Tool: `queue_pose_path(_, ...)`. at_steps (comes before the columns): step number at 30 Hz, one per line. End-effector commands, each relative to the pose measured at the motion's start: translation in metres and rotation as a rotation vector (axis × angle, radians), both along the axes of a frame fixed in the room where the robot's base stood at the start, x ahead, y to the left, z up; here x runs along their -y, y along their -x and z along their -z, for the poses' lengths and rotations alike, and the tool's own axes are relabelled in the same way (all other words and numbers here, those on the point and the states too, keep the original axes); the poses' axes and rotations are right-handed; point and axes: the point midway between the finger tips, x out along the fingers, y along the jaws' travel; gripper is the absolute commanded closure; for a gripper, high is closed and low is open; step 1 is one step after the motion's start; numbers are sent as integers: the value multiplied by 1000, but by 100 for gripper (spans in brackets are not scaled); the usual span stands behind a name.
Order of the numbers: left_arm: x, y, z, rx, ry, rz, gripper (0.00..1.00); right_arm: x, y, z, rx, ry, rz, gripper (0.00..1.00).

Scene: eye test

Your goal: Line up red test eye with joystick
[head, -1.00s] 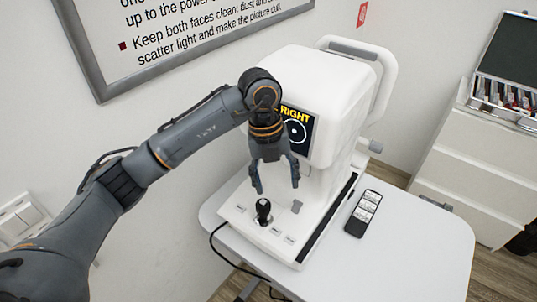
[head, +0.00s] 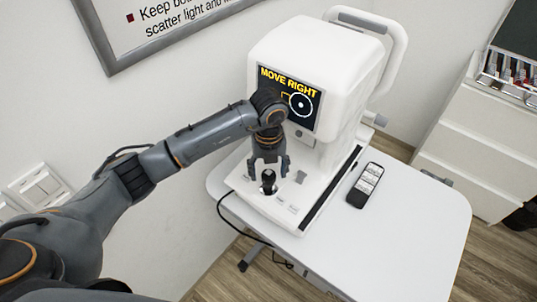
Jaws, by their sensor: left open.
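The white eye-test machine (head: 305,55) stands on the table. The black joystick (head: 268,179) stands on the machine's front base. My left gripper (head: 269,168) is open and points down at the joystick, with a finger on either side of its top in this view. I cannot tell whether they touch it. I see no red test eye. My right gripper is not in view.
A black and white remote (head: 365,187) lies on the white table (head: 400,235), right of the machine. A black cable (head: 233,222) hangs over the table's left edge. White drawers (head: 470,150) stand at the right. The table's front right is clear.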

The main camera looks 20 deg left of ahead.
Motion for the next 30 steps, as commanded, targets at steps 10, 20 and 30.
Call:
queue_pose_path(10, 0, 0, 17, 1, 0, 1, 36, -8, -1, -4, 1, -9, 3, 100)
queue_pose_path(20, 0, 0, 16, 0, 1, 1, 70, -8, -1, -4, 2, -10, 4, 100)
queue_pose_path(30, 2, 0, 17, 0, 1, 1, 94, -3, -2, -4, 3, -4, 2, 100)
